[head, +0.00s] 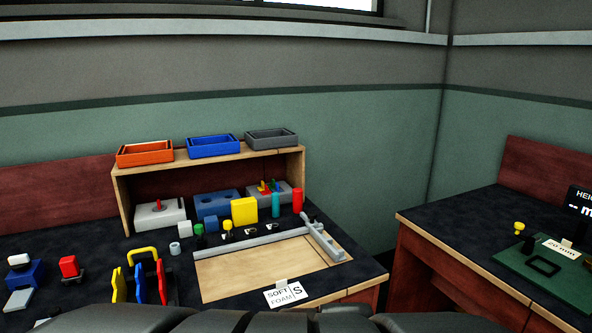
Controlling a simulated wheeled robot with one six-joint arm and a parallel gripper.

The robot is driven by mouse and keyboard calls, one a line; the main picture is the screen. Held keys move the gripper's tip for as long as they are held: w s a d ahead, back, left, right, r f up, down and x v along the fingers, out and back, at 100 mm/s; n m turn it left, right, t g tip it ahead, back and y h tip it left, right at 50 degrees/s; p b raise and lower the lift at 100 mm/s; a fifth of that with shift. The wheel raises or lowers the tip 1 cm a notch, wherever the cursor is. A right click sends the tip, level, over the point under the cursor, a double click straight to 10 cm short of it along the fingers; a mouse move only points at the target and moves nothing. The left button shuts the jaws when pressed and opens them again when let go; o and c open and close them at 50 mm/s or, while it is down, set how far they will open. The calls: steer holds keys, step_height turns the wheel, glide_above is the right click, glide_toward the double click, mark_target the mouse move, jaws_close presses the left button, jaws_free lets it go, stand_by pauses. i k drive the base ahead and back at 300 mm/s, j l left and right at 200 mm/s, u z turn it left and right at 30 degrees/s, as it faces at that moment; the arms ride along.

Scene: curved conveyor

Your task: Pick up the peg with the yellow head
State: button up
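A small peg with a wide yellow head (519,226) stands at the left part of the right-hand table, beside the green board. Another small piece with a yellow top (228,224) stands among small parts on the left table; it is too small to tell its shape. My gripper is not in view. A dark rounded shape along the bottom edge hides the near part of the left table.
The left table bears a wooden shelf (285,153) with an orange tray (145,152), a blue tray (213,146) and a grey tray (271,139). The right table has a green board (530,268) with a black ring. A gap separates the tables.

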mark_target(228, 224)
steer(key=k, duration=0.15)
steer(key=j, duration=0.1)
steer(key=l, duration=0.1)
steer(key=l+z, duration=0.1)
steer(key=k+l+z, duration=0.2)
steer(key=k, duration=0.5)
